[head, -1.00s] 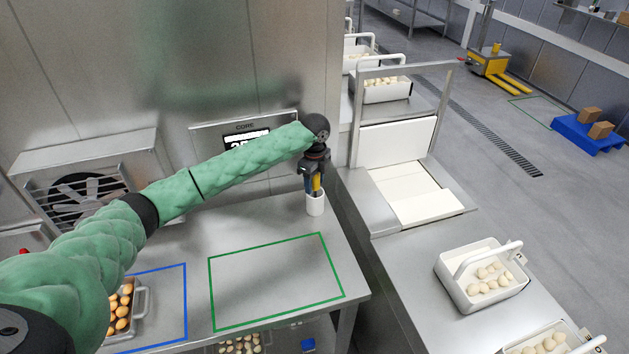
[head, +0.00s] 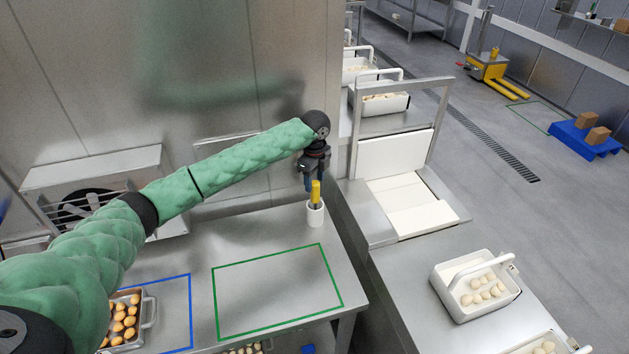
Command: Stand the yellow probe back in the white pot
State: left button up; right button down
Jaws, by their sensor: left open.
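The yellow probe (head: 316,192) stands upright in the white pot (head: 315,215), its lower end hidden inside. The pot stands at the back right corner of the steel table. My left gripper (head: 314,184) is open, pointing down just above the pot, with its fingers beside the top of the probe. Whether a finger touches the probe cannot be told. My right gripper is not in view.
A green outlined area (head: 275,290) on the table is empty. A tray of brown filled pieces (head: 125,322) lies in the blue outline at left. A conveyor with white baskets (head: 475,285) runs along the right, beyond a gap.

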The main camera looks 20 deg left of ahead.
pick_arm(q)
jog(key=shift+r, duration=2.8)
